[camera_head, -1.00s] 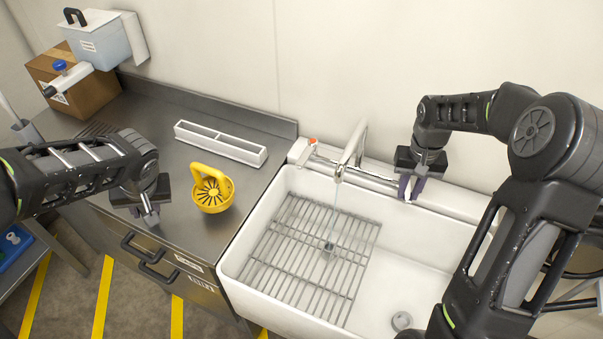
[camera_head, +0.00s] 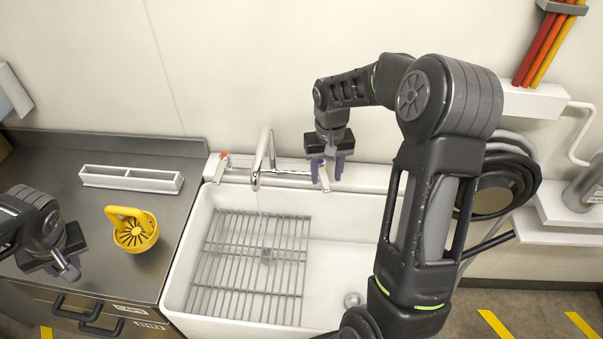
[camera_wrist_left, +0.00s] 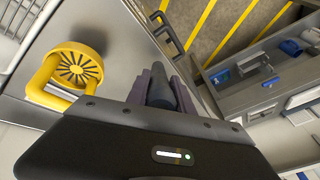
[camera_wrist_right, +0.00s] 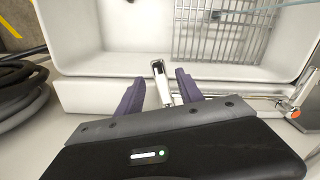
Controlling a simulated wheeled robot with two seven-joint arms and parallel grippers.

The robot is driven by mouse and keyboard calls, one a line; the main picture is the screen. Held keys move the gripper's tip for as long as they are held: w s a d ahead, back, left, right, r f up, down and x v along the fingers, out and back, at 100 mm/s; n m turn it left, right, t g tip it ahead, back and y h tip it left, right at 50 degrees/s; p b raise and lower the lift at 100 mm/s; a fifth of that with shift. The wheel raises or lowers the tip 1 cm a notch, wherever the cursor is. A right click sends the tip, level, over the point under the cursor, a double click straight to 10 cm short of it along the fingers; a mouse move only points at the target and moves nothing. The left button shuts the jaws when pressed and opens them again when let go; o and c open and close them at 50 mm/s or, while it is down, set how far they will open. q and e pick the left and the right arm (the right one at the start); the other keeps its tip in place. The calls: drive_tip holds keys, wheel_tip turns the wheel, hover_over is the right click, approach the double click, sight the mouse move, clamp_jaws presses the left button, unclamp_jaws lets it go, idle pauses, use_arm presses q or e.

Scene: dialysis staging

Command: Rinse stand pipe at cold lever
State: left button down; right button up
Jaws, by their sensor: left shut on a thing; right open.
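A grey tube (camera_wrist_left: 160,90), apparently the stand pipe, is in my left gripper (camera_wrist_left: 165,88). My left gripper (camera_head: 66,265) is shut on it above the steel counter, left of the sink; its far end is hard to make out. The chrome cold lever (camera_head: 324,179) stands at the right of the tap. My right gripper (camera_head: 327,172) is open with its fingers on either side of this lever, which also shows between the fingers in the right wrist view (camera_wrist_right: 162,82). A thin water stream (camera_head: 262,218) falls from the spout (camera_head: 258,165) into the sink (camera_head: 335,250).
The red-marked lever (camera_head: 222,165) is at the tap's left. A wire rack (camera_head: 240,290) lies in the sink beside a drain (camera_head: 353,299). Hoses (camera_head: 515,175) hang at the right.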

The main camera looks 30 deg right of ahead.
use_arm(q)
wheel_tip(320, 180, up, 3)
drive_tip(key=shift+r+p, duration=0.2)
drive_tip(key=shift+p, duration=1)
use_arm(e)
wheel_tip(320, 180, up, 4)
drive_tip(key=shift+r, duration=0.25)
use_arm(q)
drive_tip(key=shift+f, duration=0.2)
use_arm(e)
wheel_tip(320, 180, up, 5)
drive_tip(key=shift+r, duration=0.1)
